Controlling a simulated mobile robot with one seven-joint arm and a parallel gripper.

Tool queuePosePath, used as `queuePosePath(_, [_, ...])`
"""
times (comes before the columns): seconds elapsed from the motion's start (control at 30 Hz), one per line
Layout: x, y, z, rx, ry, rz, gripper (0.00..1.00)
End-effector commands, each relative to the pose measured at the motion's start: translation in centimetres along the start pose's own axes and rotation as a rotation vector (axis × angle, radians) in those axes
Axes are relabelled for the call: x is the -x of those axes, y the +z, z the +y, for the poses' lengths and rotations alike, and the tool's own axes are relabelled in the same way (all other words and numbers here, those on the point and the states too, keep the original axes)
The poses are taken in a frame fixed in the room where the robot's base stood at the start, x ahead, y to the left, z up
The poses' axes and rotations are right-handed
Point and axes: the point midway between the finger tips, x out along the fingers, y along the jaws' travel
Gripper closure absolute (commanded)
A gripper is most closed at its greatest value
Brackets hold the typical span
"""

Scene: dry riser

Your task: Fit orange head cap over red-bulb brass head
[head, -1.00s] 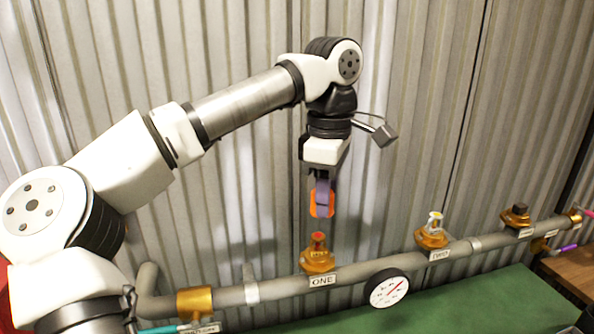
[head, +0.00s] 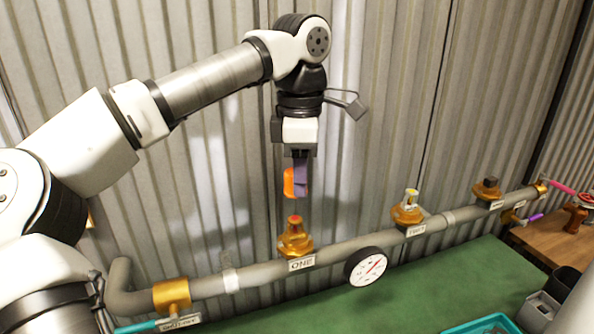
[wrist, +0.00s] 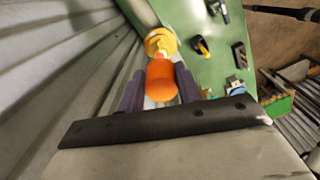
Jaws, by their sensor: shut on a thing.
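The orange head cap (head: 289,183) is held in my gripper (head: 299,190), whose purple fingers are shut on it. In the wrist view the cap (wrist: 162,80) lies between the two fingers (wrist: 160,92). The red-bulb brass head (head: 295,239) stands upright on the grey pipe above the label ONE. The cap hangs a little above this head, apart from it.
The grey pipe (head: 335,241) runs along the corrugated wall. A second brass head (head: 407,210) and a dark-topped one (head: 487,190) stand further right. A round gauge (head: 367,266) hangs in front of the pipe. The green bench (head: 440,285) has a teal tray (head: 485,325) at its front.

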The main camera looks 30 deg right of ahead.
Motion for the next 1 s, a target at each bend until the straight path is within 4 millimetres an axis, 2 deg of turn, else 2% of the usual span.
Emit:
queuePosePath(0.03, [-1.0, -0.1, 0.0, 0.000, -0.002, 0.000, 0.90])
queuePosePath(0.4, [-4.2, 0.0, 0.0, -0.002, -0.001, -0.001, 0.90])
queuePosePath(0.63, [-4.9, 0.0, 0.0, -0.003, -0.001, 0.000, 0.90])
queuePosePath(1.0, [-4.9, 0.0, 0.0, -0.003, -0.001, 0.000, 0.90])
